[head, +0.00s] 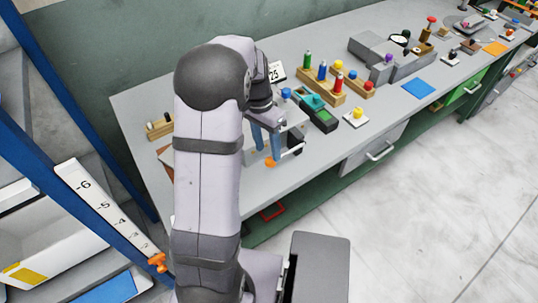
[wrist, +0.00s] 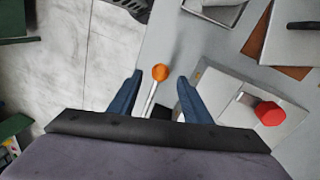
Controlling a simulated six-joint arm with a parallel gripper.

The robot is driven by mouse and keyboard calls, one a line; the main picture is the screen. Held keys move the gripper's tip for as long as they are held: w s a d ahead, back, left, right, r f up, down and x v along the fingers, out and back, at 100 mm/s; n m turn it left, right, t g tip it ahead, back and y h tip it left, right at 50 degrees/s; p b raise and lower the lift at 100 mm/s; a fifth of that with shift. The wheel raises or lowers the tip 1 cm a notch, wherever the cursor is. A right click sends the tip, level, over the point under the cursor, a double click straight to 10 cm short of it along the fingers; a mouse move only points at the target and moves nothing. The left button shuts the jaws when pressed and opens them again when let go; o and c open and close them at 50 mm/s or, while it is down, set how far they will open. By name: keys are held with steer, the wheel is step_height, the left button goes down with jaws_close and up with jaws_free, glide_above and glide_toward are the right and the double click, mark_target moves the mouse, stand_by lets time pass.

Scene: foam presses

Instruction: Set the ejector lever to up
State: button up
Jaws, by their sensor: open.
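A lever with an orange ball knob (wrist: 160,72) on a thin silver rod shows in the wrist view; I see no label naming it the ejector lever. The knob also shows in the head view (head: 270,163), at the table's front edge just below my fingertips. My gripper (wrist: 159,78) is open, with one blue finger on each side of the knob and rod and gaps between. It points down in the head view (head: 267,148). The rod's lower end is hidden by my gripper in the wrist view.
A red knob (wrist: 269,113) on a pale plate lies right of my fingers in the wrist view. In the head view, wooden blocks with coloured pegs (head: 325,85) and a white pad with a yellow knob (head: 356,117) stand further along the table. The floor in front is clear.

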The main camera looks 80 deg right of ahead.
mark_target(269, 158)
steer(key=shift+s+a+f+p, duration=0.15)
steer(key=shift+f+p, duration=0.15)
steer(key=shift+f, duration=0.8)
steer(key=shift+s+a+f+p, duration=0.15)
steer(key=shift+f+p, duration=0.1)
steer(key=shift+f, duration=0.8)
steer(key=shift+d, duration=0.1)
jaws_close()
